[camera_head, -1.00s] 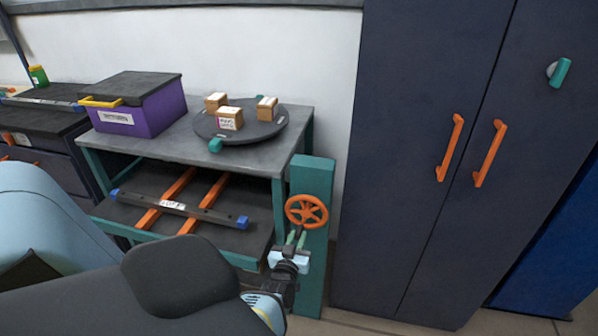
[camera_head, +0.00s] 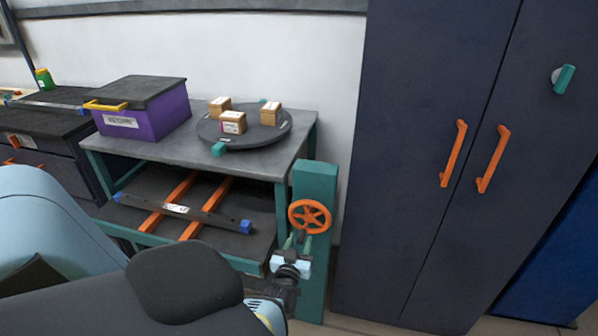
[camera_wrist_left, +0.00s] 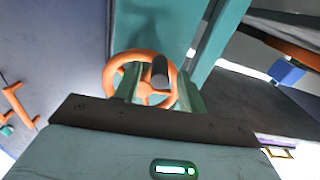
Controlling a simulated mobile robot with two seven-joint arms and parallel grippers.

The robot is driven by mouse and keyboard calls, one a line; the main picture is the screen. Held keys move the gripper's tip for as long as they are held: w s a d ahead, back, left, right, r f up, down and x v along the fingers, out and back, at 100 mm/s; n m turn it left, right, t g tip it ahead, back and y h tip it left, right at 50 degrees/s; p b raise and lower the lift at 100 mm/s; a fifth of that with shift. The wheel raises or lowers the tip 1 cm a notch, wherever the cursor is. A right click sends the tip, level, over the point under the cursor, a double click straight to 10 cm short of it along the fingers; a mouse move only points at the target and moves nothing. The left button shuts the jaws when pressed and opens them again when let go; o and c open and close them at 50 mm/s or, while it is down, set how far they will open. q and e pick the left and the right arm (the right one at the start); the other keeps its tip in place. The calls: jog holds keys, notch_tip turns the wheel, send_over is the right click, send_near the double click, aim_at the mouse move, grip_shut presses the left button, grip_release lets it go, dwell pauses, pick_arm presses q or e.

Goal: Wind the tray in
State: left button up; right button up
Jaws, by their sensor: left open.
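An orange handwheel (camera_head: 310,217) with spokes is mounted on a teal post (camera_head: 314,270) at the right end of a workbench. My left gripper (camera_head: 297,241) is just below and in front of the wheel, open. In the left wrist view the orange rim (camera_wrist_left: 111,72) shows behind and between the two green fingers (camera_wrist_left: 158,92), and a dark round knob (camera_wrist_left: 160,70) sits between them. I cannot tell whether the fingers touch it. The low dark tray (camera_head: 258,243) under the bench top carries two orange rails and a dark bar with blue ends. My right gripper is not in view.
On the bench top (camera_head: 180,148) stand a purple box (camera_head: 160,117) with a dark lid and a round dark turntable (camera_head: 262,134) with three small cartons. A tall dark cabinet (camera_head: 420,90) with orange handles stands close to the right of the post.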

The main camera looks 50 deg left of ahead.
pick_arm(q)
jog(key=p+v, duration=0.1)
jog(key=v, duration=0.7)
jog(key=shift+w+a, duration=0.1)
